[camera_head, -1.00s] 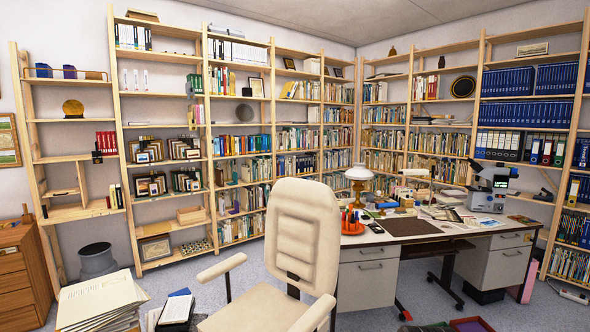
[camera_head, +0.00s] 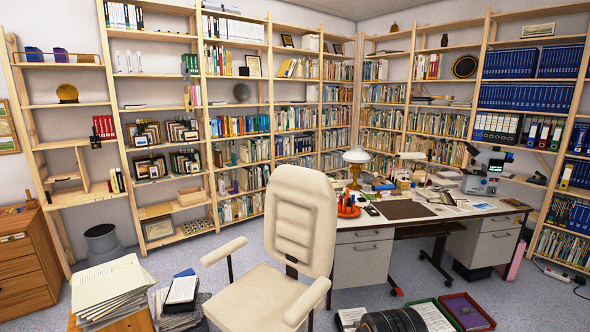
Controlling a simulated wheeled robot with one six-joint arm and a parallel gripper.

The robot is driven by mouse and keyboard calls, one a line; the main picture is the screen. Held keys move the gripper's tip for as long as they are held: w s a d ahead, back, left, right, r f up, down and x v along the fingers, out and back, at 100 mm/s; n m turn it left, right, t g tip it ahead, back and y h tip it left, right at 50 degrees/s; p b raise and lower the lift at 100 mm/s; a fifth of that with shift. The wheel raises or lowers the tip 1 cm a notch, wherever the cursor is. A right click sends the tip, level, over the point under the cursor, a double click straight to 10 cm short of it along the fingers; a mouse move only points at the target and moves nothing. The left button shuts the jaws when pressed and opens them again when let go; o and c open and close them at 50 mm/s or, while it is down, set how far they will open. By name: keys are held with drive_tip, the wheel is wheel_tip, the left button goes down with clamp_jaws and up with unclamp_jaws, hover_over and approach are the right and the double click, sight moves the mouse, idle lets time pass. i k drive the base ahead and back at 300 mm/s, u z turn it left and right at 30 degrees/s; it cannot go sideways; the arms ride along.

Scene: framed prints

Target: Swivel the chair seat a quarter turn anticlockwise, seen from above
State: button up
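A cream office chair stands in the lower middle of the head view, in front of the desk. Its tall padded backrest (camera_head: 301,218) is at the back right of the seat (camera_head: 262,297), and the seat opens toward the lower left. One armrest (camera_head: 223,251) is on the left and the other (camera_head: 307,302) is on the right. The chair's base is cut off by the lower edge of the picture. My gripper is not in view, and nothing is seen touching the chair.
A desk (camera_head: 343,237) with a lamp and microscope stands behind and right of the chair. Stacked papers (camera_head: 112,290) and books (camera_head: 183,290) lie close on the left. Trays (camera_head: 466,311) and a dark rounded object (camera_head: 393,321) are at the lower right. Bookshelves line the walls.

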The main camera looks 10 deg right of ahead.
sight(301, 208)
drive_tip(key=u, duration=0.1)
drive_tip(key=i, duration=0.95)
drive_tip(key=u, duration=0.15)
